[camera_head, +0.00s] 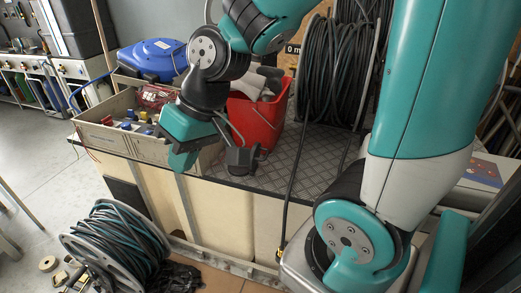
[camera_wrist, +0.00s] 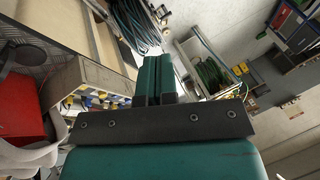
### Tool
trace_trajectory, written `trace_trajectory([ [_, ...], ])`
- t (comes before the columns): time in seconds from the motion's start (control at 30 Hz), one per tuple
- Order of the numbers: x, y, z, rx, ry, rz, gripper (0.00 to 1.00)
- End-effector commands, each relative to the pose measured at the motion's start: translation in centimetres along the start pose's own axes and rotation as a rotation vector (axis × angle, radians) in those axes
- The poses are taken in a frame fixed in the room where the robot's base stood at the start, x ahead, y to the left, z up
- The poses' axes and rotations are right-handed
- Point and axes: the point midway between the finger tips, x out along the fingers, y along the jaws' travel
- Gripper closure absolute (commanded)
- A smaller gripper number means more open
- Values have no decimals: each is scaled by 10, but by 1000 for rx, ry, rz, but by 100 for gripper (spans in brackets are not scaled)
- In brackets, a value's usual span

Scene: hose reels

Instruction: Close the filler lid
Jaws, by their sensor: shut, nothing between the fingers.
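My gripper (camera_head: 183,165) hangs in front of the bench, by the right end of a grey crate (camera_head: 125,135), with its fingers pointing down. In the wrist view the two teal fingers of my gripper (camera_wrist: 156,82) lie side by side, shut and empty. I cannot make out a filler lid for certain in either view. A blue domed thing (camera_head: 155,58) sits behind the crate, apart from my gripper; whether it bears the lid, I cannot tell.
A red bucket (camera_head: 258,115) with grey things in it stands right of my gripper on the bench (camera_head: 312,160). A large black hose reel (camera_head: 338,75) stands behind. Another hose reel (camera_head: 118,245) is on the floor at the lower left. Open floor (camera_head: 40,150) lies left.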

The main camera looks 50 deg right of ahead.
Motion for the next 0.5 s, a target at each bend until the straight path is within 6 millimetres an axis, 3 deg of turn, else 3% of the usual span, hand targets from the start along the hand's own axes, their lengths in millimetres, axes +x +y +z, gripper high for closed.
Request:
trace_trajectory([
  [0.03, 20, 48, -14, 150, 66, 34, 100],
  [0.13, 35, 138, -33, 417, 223, 104, 100],
  [0.2, 39, 201, -34, 582, 327, 158, 100],
  [0.3, 40, 277, -22, 772, 453, 229, 100],
  [0.4, 38, 329, -4, 901, 545, 285, 100],
  [0.5, 36, 358, 8, 970, 598, 319, 100],
])
